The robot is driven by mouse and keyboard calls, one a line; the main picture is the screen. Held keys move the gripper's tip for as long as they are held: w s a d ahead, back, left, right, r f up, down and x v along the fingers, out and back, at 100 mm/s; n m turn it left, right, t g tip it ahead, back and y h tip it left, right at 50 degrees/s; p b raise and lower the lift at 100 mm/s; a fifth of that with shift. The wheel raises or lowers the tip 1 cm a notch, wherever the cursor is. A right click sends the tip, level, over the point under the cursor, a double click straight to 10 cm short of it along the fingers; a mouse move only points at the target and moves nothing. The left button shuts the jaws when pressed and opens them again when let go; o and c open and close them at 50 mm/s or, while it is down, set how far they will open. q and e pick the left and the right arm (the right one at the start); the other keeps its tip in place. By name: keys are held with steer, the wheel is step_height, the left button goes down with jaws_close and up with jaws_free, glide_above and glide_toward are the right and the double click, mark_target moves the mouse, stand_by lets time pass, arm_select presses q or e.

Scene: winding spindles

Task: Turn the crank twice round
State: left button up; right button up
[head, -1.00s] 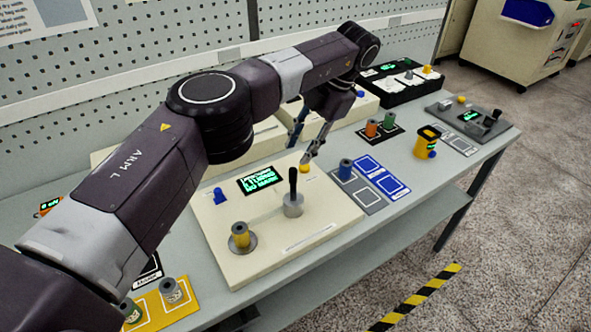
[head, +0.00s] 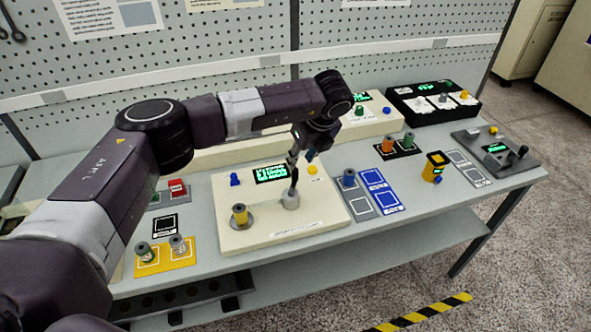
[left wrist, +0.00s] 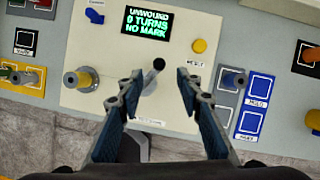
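The crank (head: 290,201) is on the cream winding panel (head: 262,238); it has a grey hub and an upright black handle. In the left wrist view the crank handle (left wrist: 157,66) shows between and just beyond the fingertips. My left gripper (head: 301,158) is open above the handle; its spread fingers show in the left wrist view (left wrist: 155,88), with a gap on both sides of the handle. The panel's display (left wrist: 159,20) reads "UNWOUND 0 TURNS NO MARK". A yellow spool (head: 240,215) sits on the spindle left of the crank. My right gripper is not in view.
A blue knob (head: 234,180) and a yellow button (head: 312,171) are on the same panel. Blue mats (head: 388,203) and a blue spool (head: 348,178) lie to the right. A yellow tray (head: 152,262) with two spools is at the left. Pegboard (head: 200,70) rises behind.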

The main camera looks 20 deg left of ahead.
mark_target(295, 171)
arm_select(q)
steer(key=p+x, duration=0.2)
steer(key=x, duration=0.5)
steer(key=shift+a+r+p, duration=0.1)
steer(key=shift+a+p, duration=0.05)
steer(key=shift+p, duration=0.15)
steer(key=shift+w+a+f, duration=0.15)
steer(key=shift+f, duration=0.35)
jaws_close()
